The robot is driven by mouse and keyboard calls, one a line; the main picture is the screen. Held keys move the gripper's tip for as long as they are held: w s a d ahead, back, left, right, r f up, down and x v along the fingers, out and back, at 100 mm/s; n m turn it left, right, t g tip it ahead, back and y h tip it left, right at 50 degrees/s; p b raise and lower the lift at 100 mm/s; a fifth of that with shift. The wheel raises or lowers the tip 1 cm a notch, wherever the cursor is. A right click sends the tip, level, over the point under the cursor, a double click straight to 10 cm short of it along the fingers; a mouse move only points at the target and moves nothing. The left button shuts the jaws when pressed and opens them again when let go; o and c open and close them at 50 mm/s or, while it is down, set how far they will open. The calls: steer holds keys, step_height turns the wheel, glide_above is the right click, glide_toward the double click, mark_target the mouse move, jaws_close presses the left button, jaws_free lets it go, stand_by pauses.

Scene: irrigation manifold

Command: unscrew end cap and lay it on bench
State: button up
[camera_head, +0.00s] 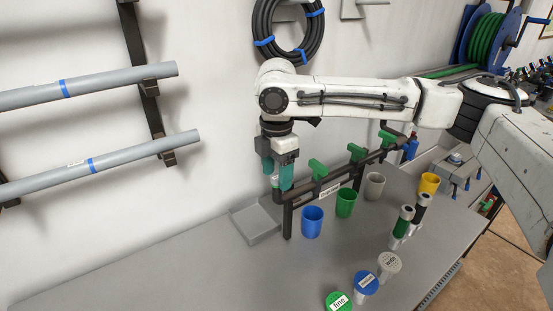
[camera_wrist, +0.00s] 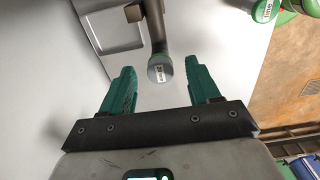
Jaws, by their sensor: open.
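The manifold (camera_head: 335,184) is a dark pipe on legs on the bench, with several green valve handles. Its end cap (camera_wrist: 159,74), grey and round with a white label, closes the near end of the pipe in the wrist view. My gripper (camera_head: 277,178) is at the manifold's left end in the head view. Its two green fingers stand apart, one on each side of the cap in the wrist view, with visible gaps. I cannot tell how deep the cap sits between them. The fingers mostly hide the cap in the head view.
The grey bench (camera_head: 190,275) is clear at front left. A shallow grey tray (camera_head: 258,236) lies under the manifold's left end. Labelled round pieces, including a blue one (camera_head: 366,283), stand at the front edge.

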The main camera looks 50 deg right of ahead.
steer(key=shift+f, duration=0.15)
steer(key=shift+c, duration=0.2)
jaws_close()
steer(key=shift+n+p, duration=0.75)
steer(key=shift+n, duration=0.25)
steer(key=shift+n+p, duration=0.4)
steer(key=shift+n, duration=0.9)
steer(key=shift+n+p, duration=0.35)
steer(key=shift+n, duration=0.45)
steer(key=n, duration=0.3)
